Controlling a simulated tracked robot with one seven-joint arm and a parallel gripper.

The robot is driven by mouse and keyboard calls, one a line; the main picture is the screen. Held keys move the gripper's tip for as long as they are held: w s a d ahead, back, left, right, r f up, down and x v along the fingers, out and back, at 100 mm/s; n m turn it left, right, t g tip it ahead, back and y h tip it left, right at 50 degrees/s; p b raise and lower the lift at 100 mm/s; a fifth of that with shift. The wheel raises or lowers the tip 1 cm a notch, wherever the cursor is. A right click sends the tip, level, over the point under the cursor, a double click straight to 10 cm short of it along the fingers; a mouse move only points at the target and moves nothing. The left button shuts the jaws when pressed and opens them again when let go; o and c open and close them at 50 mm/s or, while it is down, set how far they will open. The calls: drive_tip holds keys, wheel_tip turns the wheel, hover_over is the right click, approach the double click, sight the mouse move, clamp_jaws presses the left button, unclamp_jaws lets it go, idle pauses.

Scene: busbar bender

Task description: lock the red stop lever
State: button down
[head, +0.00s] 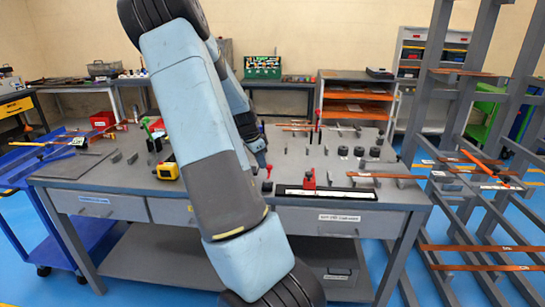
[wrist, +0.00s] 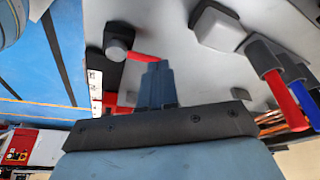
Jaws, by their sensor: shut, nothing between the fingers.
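My gripper (wrist: 156,68) is shut and empty in the wrist view. In the head view, my gripper (head: 262,160) is small and partly behind my arm, above the bench. A small red lever (head: 269,171) shows just below it.
The grey workbench (head: 345,216) carries a tall red handle (head: 318,112), dark round dies (head: 343,151) and a yellow device (head: 167,171). The wrist view shows other red (wrist: 285,100) and blue (wrist: 301,97) handles at right. A rack with copper bars (head: 480,248) stands at right.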

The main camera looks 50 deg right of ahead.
drive_tip(key=shift+w+a, duration=0.15)
drive_tip(key=shift+a, duration=0.2)
drive_tip(key=w+a+r, duration=0.2)
drive_tip(key=a+r, duration=0.3)
drive_tip(key=r, duration=0.5)
drive_tip(key=shift+w+a, duration=0.35)
drive_tip(key=shift+w, duration=0.05)
